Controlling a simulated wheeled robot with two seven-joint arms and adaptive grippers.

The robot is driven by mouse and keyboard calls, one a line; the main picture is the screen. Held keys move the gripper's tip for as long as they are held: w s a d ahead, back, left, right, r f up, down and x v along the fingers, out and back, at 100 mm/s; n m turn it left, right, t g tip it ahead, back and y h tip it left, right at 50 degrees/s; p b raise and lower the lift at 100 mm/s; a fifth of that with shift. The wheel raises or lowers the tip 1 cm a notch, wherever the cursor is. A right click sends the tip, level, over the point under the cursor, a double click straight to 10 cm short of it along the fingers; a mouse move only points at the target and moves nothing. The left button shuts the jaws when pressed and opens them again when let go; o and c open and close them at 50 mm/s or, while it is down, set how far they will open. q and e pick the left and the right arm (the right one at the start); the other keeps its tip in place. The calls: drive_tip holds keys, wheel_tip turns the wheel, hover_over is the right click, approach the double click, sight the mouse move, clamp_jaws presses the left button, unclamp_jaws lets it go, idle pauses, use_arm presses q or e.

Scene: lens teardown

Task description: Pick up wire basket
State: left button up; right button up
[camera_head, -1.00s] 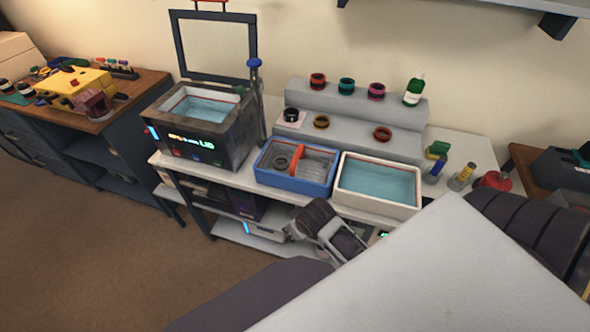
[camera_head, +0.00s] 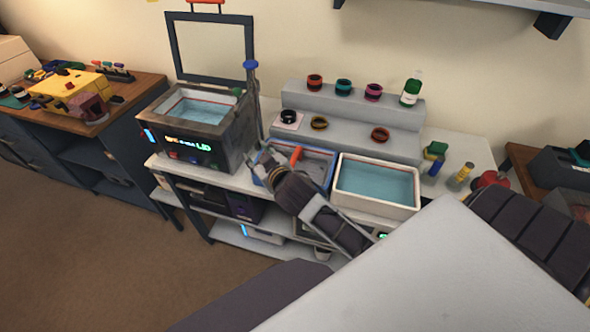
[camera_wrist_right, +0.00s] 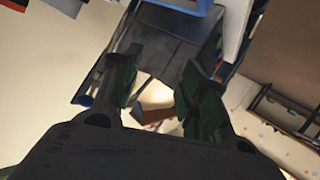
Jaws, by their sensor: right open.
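The wire basket (camera_head: 315,164) sits in a blue tray (camera_head: 332,174) on the white bench. It is grey with an orange-red bar (camera_head: 296,156); its left and front parts are hidden behind my right arm. My right gripper (camera_head: 257,157) is over the left end of the blue tray, left of the orange-red bar. Its fingers are apart in the right wrist view (camera_wrist_right: 160,88), with nothing held between them. I cannot tell whether it touches the tray. My left gripper is not in view.
A water-filled tank (camera_head: 205,107) with a raised frame stands left of the tray. A white tray of water (camera_head: 375,186) is just to its right.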

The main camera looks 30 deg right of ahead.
drive_tip(key=w+a+r+n+t+y, duration=0.25)
drive_tip(key=a+r+n+y, duration=0.2)
drive_tip(key=r, duration=0.35)
drive_tip(key=w+a+r+n+t+y, duration=0.2)
drive_tip(key=a+r+n+t+y, duration=0.15)
drive_tip(key=a+r, duration=0.35)
drive_tip(key=s+a+r+n+g+y, duration=0.2)
drive_tip(key=a+r+n+g+y, duration=0.3)
drive_tip(key=n+y, duration=0.35)
drive_tip(key=n+g+h, duration=0.7)
drive_tip(key=g+h, duration=0.8)
drive_tip(key=h, duration=0.1)
hover_over(295, 154)
wheel_tip(295, 154, down, 15)
drive_tip(key=f, duration=0.7)
drive_tip(key=shift+s+a+f, duration=0.1)
drive_tip(key=shift+s+f, duration=0.15)
drive_tip(key=shift+f, duration=0.45)
drive_tip(key=shift+w+f+p, duration=0.15)
drive_tip(key=shift+f+p, duration=0.55)
drive_tip(key=shift+f, duration=1.5)
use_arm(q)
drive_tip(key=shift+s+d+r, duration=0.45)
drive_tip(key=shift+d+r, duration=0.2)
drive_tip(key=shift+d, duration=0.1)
use_arm(e)
drive_tip(key=shift+f, duration=0.45)
